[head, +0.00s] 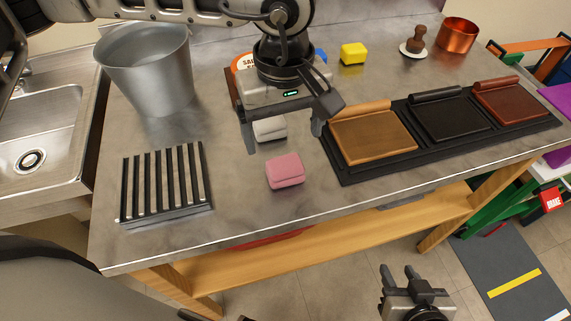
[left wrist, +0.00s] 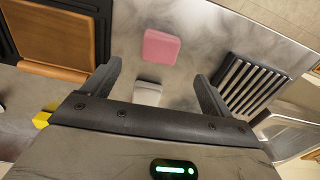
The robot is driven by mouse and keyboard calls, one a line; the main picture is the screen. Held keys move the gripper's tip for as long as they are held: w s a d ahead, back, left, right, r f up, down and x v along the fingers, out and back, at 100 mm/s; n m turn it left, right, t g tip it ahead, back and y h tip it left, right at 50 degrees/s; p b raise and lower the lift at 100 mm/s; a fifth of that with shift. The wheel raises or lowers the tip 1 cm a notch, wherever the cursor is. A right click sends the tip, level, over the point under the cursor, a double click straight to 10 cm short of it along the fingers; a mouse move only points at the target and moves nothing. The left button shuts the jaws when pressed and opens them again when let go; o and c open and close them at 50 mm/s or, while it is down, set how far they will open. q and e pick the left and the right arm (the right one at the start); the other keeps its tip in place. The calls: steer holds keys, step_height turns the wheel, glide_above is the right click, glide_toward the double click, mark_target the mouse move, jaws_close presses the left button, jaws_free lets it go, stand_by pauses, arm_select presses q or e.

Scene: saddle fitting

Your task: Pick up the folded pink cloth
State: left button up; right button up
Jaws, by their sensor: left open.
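The folded pink cloth (head: 285,171) lies on the grey table near its front edge. It also shows in the left wrist view (left wrist: 161,47), beyond my fingertips. A folded light grey cloth (head: 269,128) lies behind it and shows between my fingers in the left wrist view (left wrist: 147,94). My left gripper (head: 282,137) is open and empty above the table, behind the pink cloth and over the grey one. My right gripper (head: 397,270) is open and empty, low in front of the table.
A slatted rack (head: 165,184) lies left of the pink cloth, with a metal bucket (head: 146,70) behind it. A black tray (head: 350,174) with brown, black and reddish panels is to the right. A yellow block (head: 353,54), brush and copper pot (head: 457,36) stand farther back.

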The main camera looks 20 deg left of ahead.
mark_target(285, 165)
arm_select(q)
steer(key=f, duration=0.4)
steer(key=f+p, duration=0.1)
steer(key=f, duration=0.3)
steer(key=shift+s+d+f, duration=0.15)
steer(key=shift+s+f, duration=0.05)
steer(key=c, duration=1.1)
